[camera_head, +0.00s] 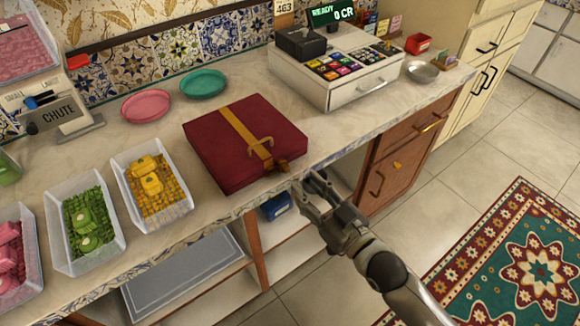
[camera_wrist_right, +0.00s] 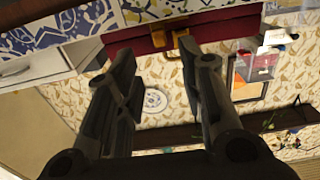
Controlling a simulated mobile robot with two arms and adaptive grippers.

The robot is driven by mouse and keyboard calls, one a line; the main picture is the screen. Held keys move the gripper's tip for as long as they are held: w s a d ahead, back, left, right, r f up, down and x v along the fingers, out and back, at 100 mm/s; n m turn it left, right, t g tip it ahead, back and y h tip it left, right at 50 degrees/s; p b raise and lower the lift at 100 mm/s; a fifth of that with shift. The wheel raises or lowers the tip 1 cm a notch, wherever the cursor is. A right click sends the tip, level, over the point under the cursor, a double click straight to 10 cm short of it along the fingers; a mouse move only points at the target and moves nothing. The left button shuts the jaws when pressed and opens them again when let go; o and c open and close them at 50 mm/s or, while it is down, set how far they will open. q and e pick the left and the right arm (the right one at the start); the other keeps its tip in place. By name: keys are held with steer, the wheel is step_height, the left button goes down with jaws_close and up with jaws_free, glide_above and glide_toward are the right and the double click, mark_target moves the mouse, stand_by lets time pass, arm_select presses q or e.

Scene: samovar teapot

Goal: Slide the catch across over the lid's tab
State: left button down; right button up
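A dark red box (camera_head: 235,150) with a gold strap (camera_head: 245,130) across its lid sits on the counter near the front edge. A gold handle or loop (camera_head: 262,143) shows on the lid. A small brown-gold catch (camera_head: 281,165) is at the front edge, by the strap's end. My right gripper (camera_head: 308,188) is just off the counter's front edge, right of the catch and apart from it. In the wrist view the red box (camera_wrist_right: 137,44) and gold fitting (camera_wrist_right: 184,38) lie beyond the right gripper's (camera_wrist_right: 156,52) spread, empty fingers. Whether the catch covers the tab is too small to tell. My left gripper is out of view.
White trays of yellow (camera_head: 187,207) and green (camera_head: 120,247) pieces stand left of the box. Pink (camera_head: 146,106) and teal (camera_head: 204,83) plates lie behind it. A cash register (camera_head: 335,75) stands to the back right. Bare counter lies between box and register.

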mark_target(287, 169)
steer(key=x, duration=0.6)
steer(key=shift+w+a, duration=0.25)
steer(key=shift+a, duration=0.05)
steer(key=shift+c, duration=0.2)
jaws_close()
